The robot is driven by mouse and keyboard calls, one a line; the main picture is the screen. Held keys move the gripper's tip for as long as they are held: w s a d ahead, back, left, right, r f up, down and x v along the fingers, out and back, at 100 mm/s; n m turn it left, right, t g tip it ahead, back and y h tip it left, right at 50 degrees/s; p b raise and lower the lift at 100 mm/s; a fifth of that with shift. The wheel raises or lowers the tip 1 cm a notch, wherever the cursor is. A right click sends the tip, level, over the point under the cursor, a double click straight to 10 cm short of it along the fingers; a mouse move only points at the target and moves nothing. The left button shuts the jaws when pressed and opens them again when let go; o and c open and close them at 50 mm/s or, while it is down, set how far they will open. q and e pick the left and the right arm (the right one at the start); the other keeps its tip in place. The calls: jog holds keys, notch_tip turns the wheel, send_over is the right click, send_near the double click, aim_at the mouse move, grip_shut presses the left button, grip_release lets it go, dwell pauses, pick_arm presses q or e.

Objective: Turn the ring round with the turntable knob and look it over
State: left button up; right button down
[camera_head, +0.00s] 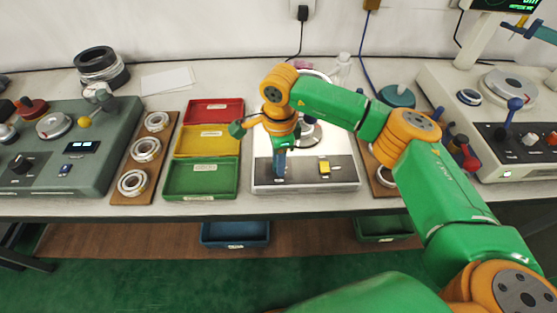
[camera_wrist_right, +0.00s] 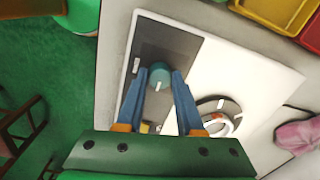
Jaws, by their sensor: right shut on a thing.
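The inspection unit (camera_head: 343,183) is a white box with a dark front panel, in the middle of the bench. My right gripper (camera_head: 279,177) reaches down to the left part of that panel. In the right wrist view, my right gripper (camera_wrist_right: 163,75) has its blue fingers on either side of the teal turntable knob (camera_wrist_right: 160,78) and is shut on it. The metal ring (camera_wrist_right: 220,125) lies on the round turntable (camera_wrist_right: 232,106). In the head view my arm partly hides the ring (camera_head: 311,132). My left gripper is not in view.
Red (camera_head: 214,111), yellow (camera_head: 207,141) and green (camera_head: 201,179) trays stand left of the unit. A wooden board (camera_head: 133,166) with rings lies further left. A yellow button (camera_head: 324,167) is on the panel. Other instruments stand at both bench ends.

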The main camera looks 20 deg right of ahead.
dwell(0.5)
jog(key=c, duration=0.5)
grip_release()
jog(key=shift+c, duration=0.2)
notch_tip(320, 180, up, 7)
jog(key=shift+s+r+b, duration=0.1)
jog(key=shift+s+b, duration=0.05)
jog(key=shift+b, duration=0.45)
